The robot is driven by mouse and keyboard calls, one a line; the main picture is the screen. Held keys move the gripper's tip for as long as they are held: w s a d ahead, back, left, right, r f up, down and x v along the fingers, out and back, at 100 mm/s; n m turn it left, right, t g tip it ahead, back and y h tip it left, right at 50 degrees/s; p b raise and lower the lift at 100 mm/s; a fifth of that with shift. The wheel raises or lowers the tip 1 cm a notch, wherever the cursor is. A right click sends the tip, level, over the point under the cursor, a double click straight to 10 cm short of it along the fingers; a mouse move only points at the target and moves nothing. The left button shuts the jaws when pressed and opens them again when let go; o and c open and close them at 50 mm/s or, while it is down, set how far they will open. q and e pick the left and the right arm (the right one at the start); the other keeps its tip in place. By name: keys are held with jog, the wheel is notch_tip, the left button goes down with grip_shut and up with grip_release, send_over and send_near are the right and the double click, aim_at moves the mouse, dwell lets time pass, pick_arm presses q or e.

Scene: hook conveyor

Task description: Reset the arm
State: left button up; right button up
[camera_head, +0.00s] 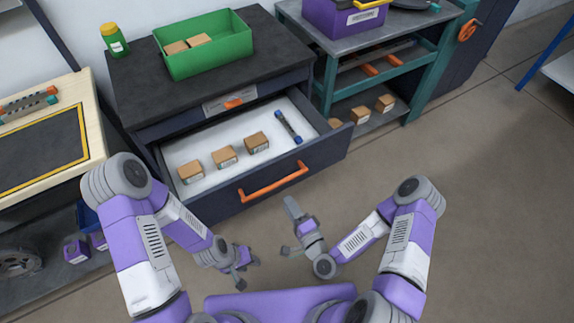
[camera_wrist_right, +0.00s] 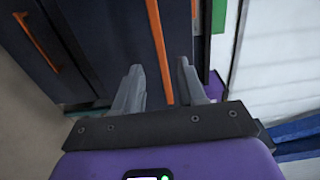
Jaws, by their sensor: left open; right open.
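My left gripper (camera_head: 248,273) is open and empty, low in front of my body in the head view. My right gripper (camera_head: 289,229) is open and empty, a little higher in the picture, in front of the open drawer and apart from its handle. In the right wrist view the right gripper's two grey fingers (camera_wrist_right: 160,85) stand apart with nothing held between them. An orange bar and dark cabinet fronts show beyond them.
The pulled-out drawer (camera_head: 195,206) holds three brown boxes (camera_head: 225,157) and a dark blue-ended rod (camera_head: 289,127); its orange handle (camera_head: 273,182) faces me. A green bin (camera_head: 208,60) stands on the cabinet. A teal-framed workbench (camera_head: 425,90) is right. Floor (camera_head: 480,230) is clear at right.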

jog(key=s+f+n+g+p, duration=0.2)
jog(key=s+f+n+g, duration=0.2)
jog(key=f+n+g, duration=0.35)
jog(key=s+d+n+g+h+p, duration=0.1)
jog(key=s+d+n+g+h, duration=0.2)
jog(key=s+g, duration=0.5)
jog(key=shift+s+d+f, duration=0.3)
jog(key=shift+s+d, duration=0.3)
jog(key=shift+d, duration=0.2)
jog(key=shift+g, duration=0.25)
